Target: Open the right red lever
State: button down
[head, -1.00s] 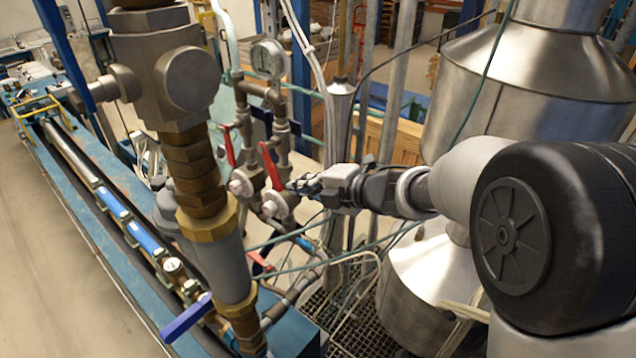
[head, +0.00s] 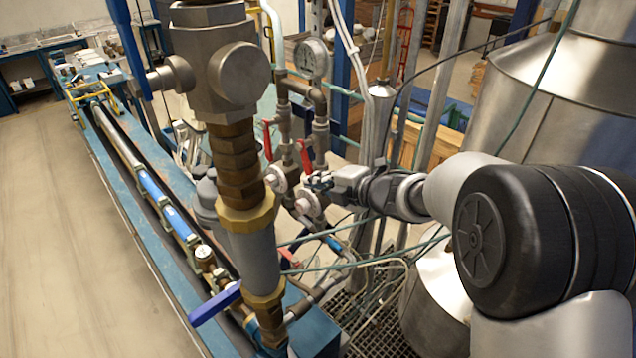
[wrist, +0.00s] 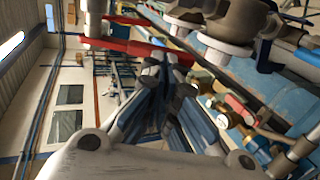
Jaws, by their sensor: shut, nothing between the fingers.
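The right red lever (head: 306,158) sits on a vertical pipe below a round gauge, slanting down and to the right in the head view. The left red lever (head: 267,142) hangs on the neighbouring pipe. My gripper (head: 314,181) is shut and empty at the lower end of the right lever. In the wrist view, a long red lever (wrist: 125,47) runs across just beyond my closed fingertips (wrist: 165,68). Whether the fingers touch it cannot be told.
A thick pipe with brass fittings (head: 236,170) stands left of the levers. A blue valve handle (head: 214,304) sticks out low in front. The gauge (head: 312,57) is above the levers. A large metal vessel (head: 545,95) stands at the right. Open floor (head: 60,230) lies left.

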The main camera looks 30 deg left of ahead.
jog(key=a+f+y+b, duration=0.1)
jog(key=y+b, duration=0.1)
jog(key=b, duration=0.7)
jog(key=a+f+t+y+b, duration=0.1)
jog(key=y+b, duration=0.1)
jog(key=b, duration=0.7)
jog(key=shift+w+a+f+b, duration=0.3)
jog(key=shift+w+a+f, duration=0.05)
jog(key=shift+f, duration=0.05)
jog(key=shift+y, duration=0.3)
jog(key=shift+r, duration=0.2)
